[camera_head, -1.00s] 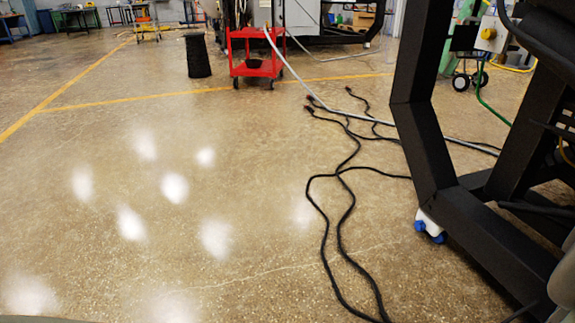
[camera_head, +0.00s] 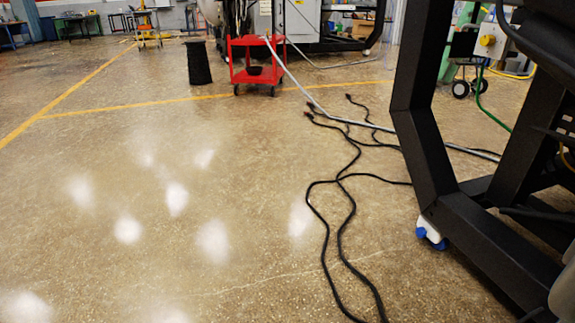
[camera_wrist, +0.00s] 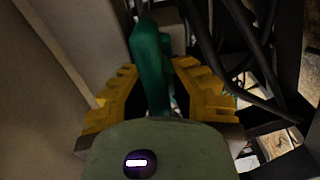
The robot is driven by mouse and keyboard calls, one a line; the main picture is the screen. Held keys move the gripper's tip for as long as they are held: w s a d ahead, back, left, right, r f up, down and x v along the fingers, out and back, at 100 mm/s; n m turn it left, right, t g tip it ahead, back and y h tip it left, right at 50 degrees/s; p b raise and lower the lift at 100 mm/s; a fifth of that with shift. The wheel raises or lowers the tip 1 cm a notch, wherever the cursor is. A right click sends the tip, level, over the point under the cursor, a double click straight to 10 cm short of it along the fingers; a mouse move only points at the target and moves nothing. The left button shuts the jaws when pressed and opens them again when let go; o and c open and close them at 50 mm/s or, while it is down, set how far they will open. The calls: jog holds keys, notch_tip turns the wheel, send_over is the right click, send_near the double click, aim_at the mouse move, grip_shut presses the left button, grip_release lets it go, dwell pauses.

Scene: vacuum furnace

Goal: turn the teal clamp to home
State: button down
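The teal clamp (camera_wrist: 151,65) stands upright in the middle of the wrist view, as a rounded bar. My gripper (camera_wrist: 158,85) has its yellow stepped fingers on either side of the clamp. The fingers are apart, and a dark gap shows between the left finger and the clamp; contact on the right is hard to make out. The clamp's lower end is hidden behind my gripper's body. Neither the clamp nor my gripper shows in the head view.
In the wrist view a pale panel (camera_wrist: 40,90) is close on the left, and dark cables (camera_wrist: 240,60) and frame bars are on the right. In the head view a black frame (camera_head: 425,150) stands right, black cables (camera_head: 340,215) cross the floor, and a red cart (camera_head: 255,70) stands behind.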

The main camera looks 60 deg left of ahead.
jog(key=shift+w+d+r, duration=0.1)
jog(key=shift+r, duration=0.05)
dwell(0.5)
jog(key=shift+m, duration=0.3)
jog(key=shift+d+r+m+p, duration=0.15)
jog(key=shift+m+p, duration=0.15)
jog(key=shift+m, duration=2.55)
jog(key=shift+d+r+m+p, duration=0.1)
jog(key=shift+m+p, duration=0.2)
jog(key=shift+m, duration=2.6)
jog(key=shift+d+r+m+p, duration=0.15)
jog(key=shift+m+p, duration=0.15)
jog(key=shift+m, duration=2.55)
jog(key=shift+f, duration=0.15)
jog(key=c, duration=1.3)
grip_release()
jog(key=shift+s+a+f, duration=0.1)
jog(key=shift+s+f, duration=0.1)
jog(key=shift+s, duration=0.05)
jog(key=o, duration=0.3)
